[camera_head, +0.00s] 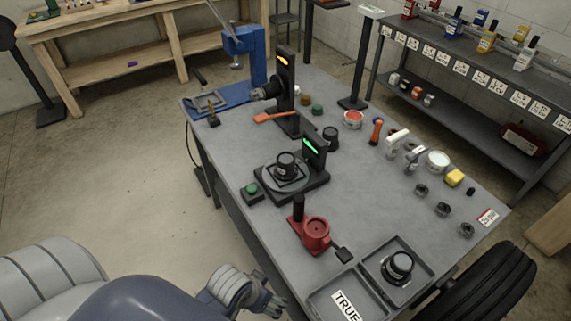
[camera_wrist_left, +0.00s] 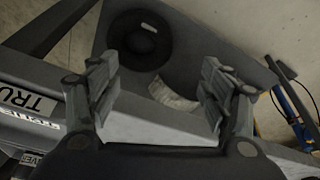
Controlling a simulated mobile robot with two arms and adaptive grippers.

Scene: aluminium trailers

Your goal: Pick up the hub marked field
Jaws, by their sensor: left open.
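One dark hub (camera_head: 286,163) sits on the round plate of a black stand (camera_head: 313,160) with a green display. A small white label shows at its front, too small to read. Another dark hub (camera_head: 398,265) sits in the right compartment of a grey tray (camera_head: 320,302); the other compartment carries a "TRUE" label. I cannot tell which hub is marked field. My left gripper (camera_head: 268,301) is open and empty, beside the table's near left edge, left of the tray and apart from both hubs. Its spread fingers show in the left wrist view (camera_wrist_left: 160,92). My right gripper is not in view.
A red fixture (camera_head: 315,234) with a black handle stands between stand and tray. Cups, tools and nuts line the table's right side. The floor to the left is clear.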

